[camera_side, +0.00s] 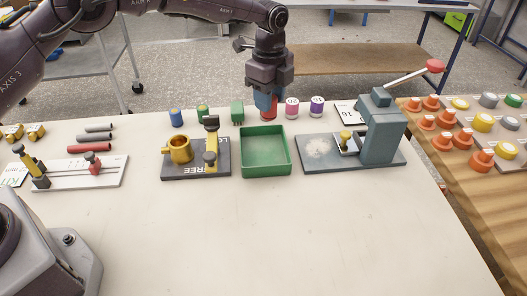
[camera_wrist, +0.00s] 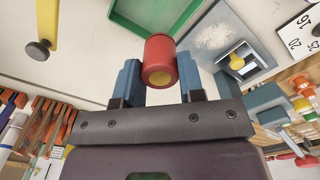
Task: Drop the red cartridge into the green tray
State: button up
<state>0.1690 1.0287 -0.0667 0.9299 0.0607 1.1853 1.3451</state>
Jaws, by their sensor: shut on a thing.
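The red cartridge (camera_wrist: 161,52) is a small cylinder with a yellow end face. My gripper (camera_wrist: 160,72) is shut on it, with one blue finger on each side. In the side view the cartridge (camera_side: 272,108) is upright below my gripper (camera_side: 266,101), partly hidden by a finger. It is just behind the green tray (camera_side: 265,170), at about the height of the cylinders beside it; I cannot tell whether it touches the table. The tray is open-topped and looks empty. One corner of the tray (camera_wrist: 125,22) shows at the top of the wrist view.
Pink (camera_side: 291,109) and purple (camera_side: 317,107) cylinders stand just right of my gripper. A grey lever press (camera_side: 382,135) flanks the tray on the right, a brass-cup fixture (camera_side: 180,150) on the left. The front table is clear.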

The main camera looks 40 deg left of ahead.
aim_at(270, 119)
jog(key=shift+f, duration=3.05)
jog(key=o, duration=1)
jog(key=shift+r, duration=0.1)
notch_tip(270, 119, up, 13)
jog(key=shift+f, duration=0.1)
